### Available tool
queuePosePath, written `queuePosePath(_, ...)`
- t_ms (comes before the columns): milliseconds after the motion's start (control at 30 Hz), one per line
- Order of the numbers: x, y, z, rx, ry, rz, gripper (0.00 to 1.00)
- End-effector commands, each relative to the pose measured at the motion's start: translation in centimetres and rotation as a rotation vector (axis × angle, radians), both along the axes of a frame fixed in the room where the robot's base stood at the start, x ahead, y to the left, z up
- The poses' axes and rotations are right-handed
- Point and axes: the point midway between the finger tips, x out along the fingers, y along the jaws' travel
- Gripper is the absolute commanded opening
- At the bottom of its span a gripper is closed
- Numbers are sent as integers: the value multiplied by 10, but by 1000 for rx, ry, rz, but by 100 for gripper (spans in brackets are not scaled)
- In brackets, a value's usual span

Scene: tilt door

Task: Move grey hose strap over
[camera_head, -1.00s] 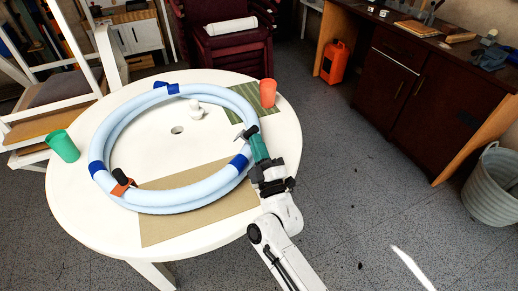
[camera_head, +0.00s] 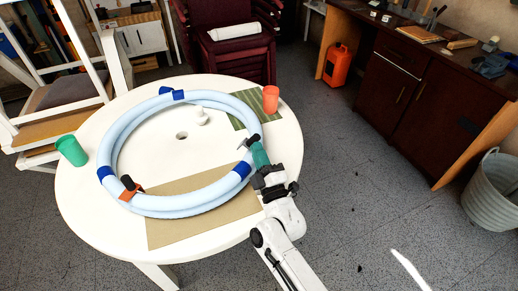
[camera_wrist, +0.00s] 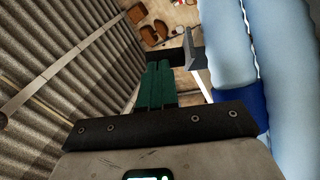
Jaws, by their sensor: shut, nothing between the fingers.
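A thick light-blue hose ring (camera_head: 118,137) with dark blue bands lies on the round white table (camera_head: 85,205). A small dark grey piece with a black part, which looks like the grey hose strap (camera_head: 248,139), sits at the ring's right side by my fingertips. In the wrist view a dark grey angled piece (camera_wrist: 191,55) stands just past my fingertips, beside the hose (camera_wrist: 231,55). My gripper (camera_head: 259,153), with green fingers, is shut and empty at the ring's right outer side. Its fingers also show in the wrist view (camera_wrist: 157,80). Whether they touch the strap, I cannot tell.
An orange strap (camera_head: 129,194) with a black part sits at the ring's lower left. A tan mat (camera_head: 178,236) lies under the ring's front.

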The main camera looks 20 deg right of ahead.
Motion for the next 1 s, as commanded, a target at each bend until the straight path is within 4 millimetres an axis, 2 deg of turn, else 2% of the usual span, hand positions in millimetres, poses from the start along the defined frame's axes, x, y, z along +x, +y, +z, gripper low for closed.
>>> queuePosePath(367, 5, 6, 13, -145, 133, 1, 0)
queuePosePath(733, 7, 8, 6, -310, 279, 1, 0)
queuePosePath(1000, 8, 9, 1, -312, 282, 0, 0)
